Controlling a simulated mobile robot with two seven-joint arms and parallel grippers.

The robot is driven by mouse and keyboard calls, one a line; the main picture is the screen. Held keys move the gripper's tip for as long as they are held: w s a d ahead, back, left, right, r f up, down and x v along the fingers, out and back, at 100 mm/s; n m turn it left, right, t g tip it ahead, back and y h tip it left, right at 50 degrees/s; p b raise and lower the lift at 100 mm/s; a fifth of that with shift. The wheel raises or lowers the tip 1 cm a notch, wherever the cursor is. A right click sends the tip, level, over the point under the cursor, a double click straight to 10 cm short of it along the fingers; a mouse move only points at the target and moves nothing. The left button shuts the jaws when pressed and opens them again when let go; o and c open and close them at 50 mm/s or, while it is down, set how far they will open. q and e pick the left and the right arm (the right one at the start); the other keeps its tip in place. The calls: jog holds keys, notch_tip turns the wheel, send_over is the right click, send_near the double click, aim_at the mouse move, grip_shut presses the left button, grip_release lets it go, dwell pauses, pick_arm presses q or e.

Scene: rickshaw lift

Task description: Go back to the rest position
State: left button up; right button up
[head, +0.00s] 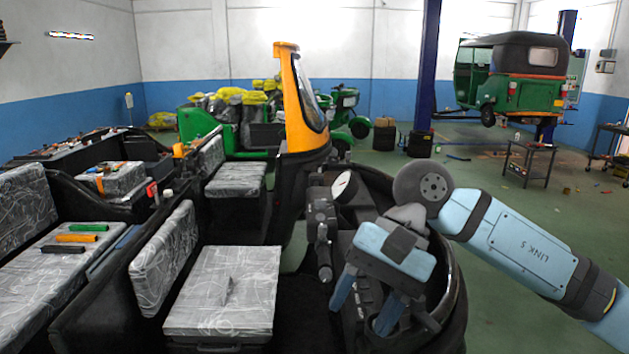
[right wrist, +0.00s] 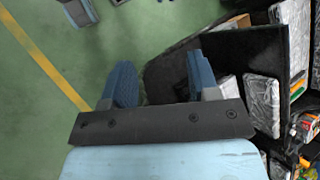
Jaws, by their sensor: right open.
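My right gripper (head: 367,302) hangs over the black front part of the near rickshaw in the head view, its blue fingers pointing down and spread apart with nothing seen between them. Its arm comes in from the right edge. In the right wrist view the two blue fingers of the right gripper (right wrist: 162,80) are apart, with green floor and a dark rickshaw edge beyond them. The rickshaw's black front body (head: 455,300) partly surrounds the gripper in the head view; I cannot tell whether they touch. My left gripper is not visible.
The grey seat (head: 225,290) and yellow windscreen frame (head: 292,100) stand left of my right arm. Green rickshaws are behind, one raised (head: 520,75) near a blue post (head: 427,70). A small cart (head: 530,158) stands at right. Green floor (head: 500,190) is open between.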

jog(key=s+a+m+g+y+p, duration=0.1)
jog(key=s+a+m+g+y, duration=0.35)
jog(key=m+y, duration=0.2)
jog(key=w+d+f+n+t+y+p, duration=0.1)
jog(key=w+d+f+n+t, duration=0.3)
jog(key=n+t, duration=0.55)
jog(key=w+d+f+n+t+p, duration=0.1)
jog(key=f+n+t, duration=0.5)
jog(key=n+t, duration=0.35)
jog(key=w+d+f+n+t+y+p, duration=0.1)
jog(key=w+d+f+n+t+p, duration=0.2)
jog(key=n+t, duration=0.65)
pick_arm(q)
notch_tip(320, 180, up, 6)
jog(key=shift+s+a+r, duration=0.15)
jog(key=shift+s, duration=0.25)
pick_arm(e)
jog(key=s+d+f+m+g+h, duration=0.2)
jog(key=s+f+m, duration=0.3)
jog(key=f, duration=0.4)
jog(key=s+d+f+m+g+h, duration=0.3)
jog(key=s+d+f+m+h, duration=0.1)
jog(key=f, duration=0.4)
jog(key=s+d+f+m+g+h, duration=0.3)
jog(key=s+d+f+m+h, duration=0.1)
jog(key=s+f+m, duration=0.4)
jog(key=shift+f+h, duration=0.65)
jog(key=shift+f, duration=0.2)
jog(key=shift+c, duration=0.5)
